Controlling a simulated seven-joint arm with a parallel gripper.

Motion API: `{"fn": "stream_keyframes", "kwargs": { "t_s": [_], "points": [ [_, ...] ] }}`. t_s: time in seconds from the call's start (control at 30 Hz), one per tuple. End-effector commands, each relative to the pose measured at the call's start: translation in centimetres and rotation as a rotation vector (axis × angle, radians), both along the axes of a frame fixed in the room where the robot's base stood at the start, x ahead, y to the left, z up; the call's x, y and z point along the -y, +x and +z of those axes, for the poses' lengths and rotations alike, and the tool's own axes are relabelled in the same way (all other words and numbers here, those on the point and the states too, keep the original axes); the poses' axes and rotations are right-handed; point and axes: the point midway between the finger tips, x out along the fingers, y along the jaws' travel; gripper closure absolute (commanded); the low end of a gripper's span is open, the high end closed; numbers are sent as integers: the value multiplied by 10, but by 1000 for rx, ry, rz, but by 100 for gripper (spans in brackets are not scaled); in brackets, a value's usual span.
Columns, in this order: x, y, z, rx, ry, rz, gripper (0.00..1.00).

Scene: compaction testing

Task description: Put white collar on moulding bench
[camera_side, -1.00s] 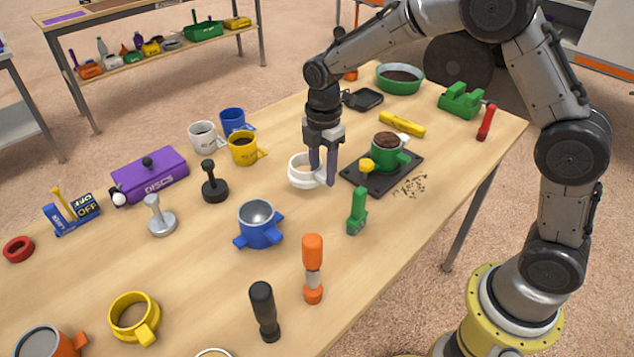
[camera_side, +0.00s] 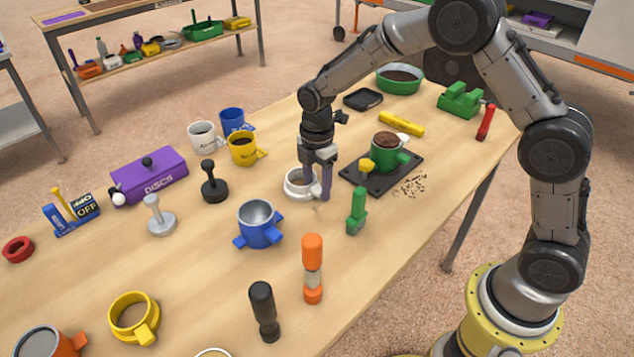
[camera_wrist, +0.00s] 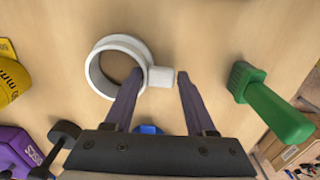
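The white collar (camera_side: 288,187), a short ring with a stubby side handle, is at the middle of the wooden table (camera_side: 200,270). It also shows in the wrist view (camera_wrist: 94,72). My gripper (camera_side: 316,188) is low over it, fingers pointing down. Whether the collar touches the table is hard to tell. No label shows which surface is the moulding bench.
A black plate (camera_side: 352,180) with a green cup (camera_side: 384,158) stands just right. A green-handled tool (camera_side: 357,212) and blue two-handled cup (camera_side: 260,228) are close in front. Mugs (camera_side: 243,150) and a black tamper (camera_side: 213,185) stand left. Bare table lies between them.

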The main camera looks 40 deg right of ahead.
Motion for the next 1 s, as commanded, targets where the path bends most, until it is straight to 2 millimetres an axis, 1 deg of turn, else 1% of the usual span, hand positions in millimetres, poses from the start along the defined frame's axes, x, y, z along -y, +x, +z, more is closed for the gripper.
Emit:
{"fn": "stream_keyframes", "kwargs": {
  "t_s": [0.03, 0.07, 0.1, 0.37, 0.47, 0.57, 0.9, 1.0],
  "points": [
    [0, 0, 0, 0, 0, 0, 33],
    [0, 0, 0, 0, 0, 0, 28],
    [0, 0, 0, 0, 0, 0, 25],
    [0, 0, 1, 1, 0, 0, 25],
    [0, 0, 6, 3, 0, 0, 25],
    [0, 1, 18, 5, 1, 0, 25],
    [0, 1, 86, 5, 1, 0, 25],
    [0, 0, 102, 4, 0, 0, 25]
  ]
}}
